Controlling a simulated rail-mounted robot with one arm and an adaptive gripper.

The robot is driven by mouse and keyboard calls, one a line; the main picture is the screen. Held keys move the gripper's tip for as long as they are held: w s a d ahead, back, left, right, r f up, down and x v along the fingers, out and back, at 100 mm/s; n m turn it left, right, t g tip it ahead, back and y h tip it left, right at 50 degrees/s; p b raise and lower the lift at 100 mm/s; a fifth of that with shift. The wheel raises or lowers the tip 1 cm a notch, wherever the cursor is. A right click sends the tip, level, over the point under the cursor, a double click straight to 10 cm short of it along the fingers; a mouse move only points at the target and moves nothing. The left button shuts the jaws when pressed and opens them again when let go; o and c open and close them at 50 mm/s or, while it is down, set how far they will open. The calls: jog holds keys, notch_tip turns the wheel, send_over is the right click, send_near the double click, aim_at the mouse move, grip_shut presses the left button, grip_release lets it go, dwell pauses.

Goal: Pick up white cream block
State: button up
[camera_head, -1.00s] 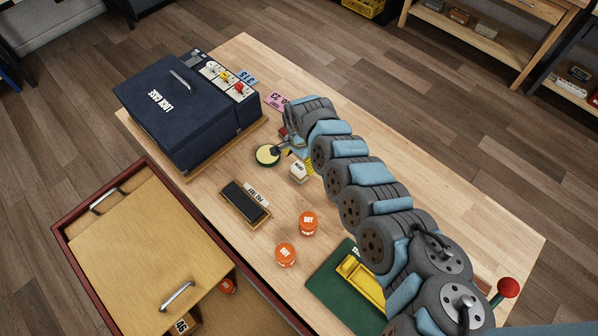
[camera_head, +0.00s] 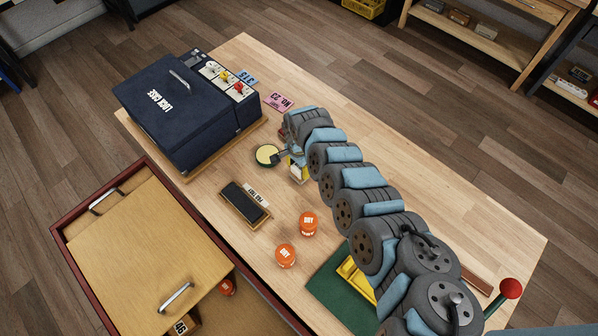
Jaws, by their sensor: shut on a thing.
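The white cream block (camera_head: 296,175) is on the wooden table, right of the round green-rimmed dish, and only a small part of it shows. My gripper (camera_head: 299,168) is at the block and shut on it. My wrist and arm hide most of the block and much of the fingers. I cannot tell whether the block is touching the table or slightly lifted.
The round dish (camera_head: 267,155) lies just left of the gripper. A dark felt block on a wooden tray (camera_head: 244,204), two orange jars (camera_head: 308,223) and a green mat (camera_head: 336,290) are nearer. A navy case (camera_head: 175,120) stands at left.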

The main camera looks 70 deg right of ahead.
notch_tip(320, 180, up, 3)
jog(key=shift+s+d+r+p, duration=0.1)
jog(key=shift+s+r+p, duration=0.1)
jog(key=shift+p, duration=0.35)
jog(key=shift+s+a+r+p, duration=0.3)
jog(key=shift+a+r, duration=0.25)
jog(key=shift+r, duration=0.15)
jog(key=shift+s+a+r+p, duration=0.3)
jog(key=shift+a+r, duration=0.2)
jog(key=shift+r, duration=0.2)
jog(key=s+a+r+p, duration=0.6)
jog(key=a+p, duration=0.3)
jog(key=p, duration=0.4)
jog(key=shift+s+r+p, duration=0.4)
jog(key=shift+r, duration=0.05)
jog(key=shift+a, duration=0.1)
